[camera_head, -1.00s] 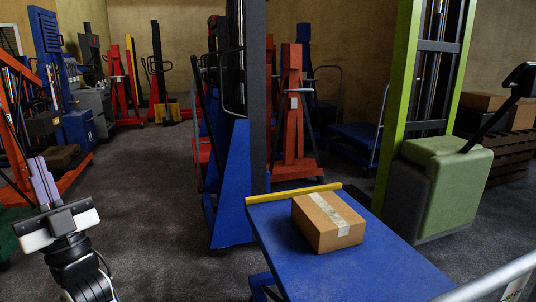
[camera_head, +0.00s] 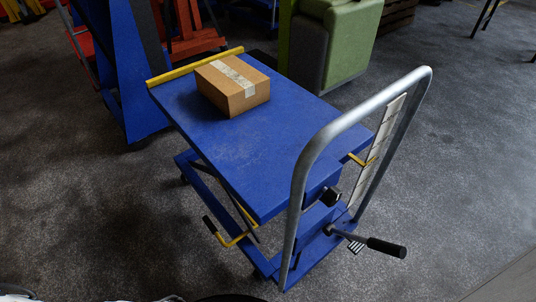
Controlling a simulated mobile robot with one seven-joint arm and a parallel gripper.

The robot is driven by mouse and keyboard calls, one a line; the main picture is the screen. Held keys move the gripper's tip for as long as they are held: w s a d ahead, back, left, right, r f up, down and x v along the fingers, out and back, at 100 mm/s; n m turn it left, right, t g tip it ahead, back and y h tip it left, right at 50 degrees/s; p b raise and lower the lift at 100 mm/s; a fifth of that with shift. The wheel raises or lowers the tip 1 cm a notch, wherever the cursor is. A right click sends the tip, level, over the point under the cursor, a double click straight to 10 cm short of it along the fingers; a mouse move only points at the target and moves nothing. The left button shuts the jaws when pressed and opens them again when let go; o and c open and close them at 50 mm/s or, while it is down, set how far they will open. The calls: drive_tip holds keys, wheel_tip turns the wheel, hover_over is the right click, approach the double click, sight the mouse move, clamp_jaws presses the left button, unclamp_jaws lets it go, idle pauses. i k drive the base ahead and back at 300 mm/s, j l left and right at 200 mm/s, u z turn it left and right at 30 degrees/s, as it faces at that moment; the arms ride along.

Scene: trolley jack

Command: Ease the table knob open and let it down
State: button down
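A blue lift table trolley has its blue tabletop (camera_head: 200,146) raised above a blue base frame (camera_head: 222,205). A black knob (camera_head: 331,196) sits under the table's near right end, beside the grey push handle (camera_head: 318,150). A lever with a black grip (camera_head: 385,247) sticks out low at the right. A yellow crank (camera_head: 230,240) with a black grip sits low on the near side. A small yellow lever (camera_head: 362,160) is on the handle side. My gripper is not in view; only slivers of white and dark parts show along the bottom left edge.
A taped cardboard box (camera_head: 232,84) rests on the tabletop near a yellow end bar (camera_head: 195,67). A blue stacker (camera_head: 130,70) stands behind left and a green-grey machine (camera_head: 335,42) behind. Dark carpet (camera_head: 455,160) is clear to the right and front.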

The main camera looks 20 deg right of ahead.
sight(331, 195)
drive_tip(key=z, duration=1)
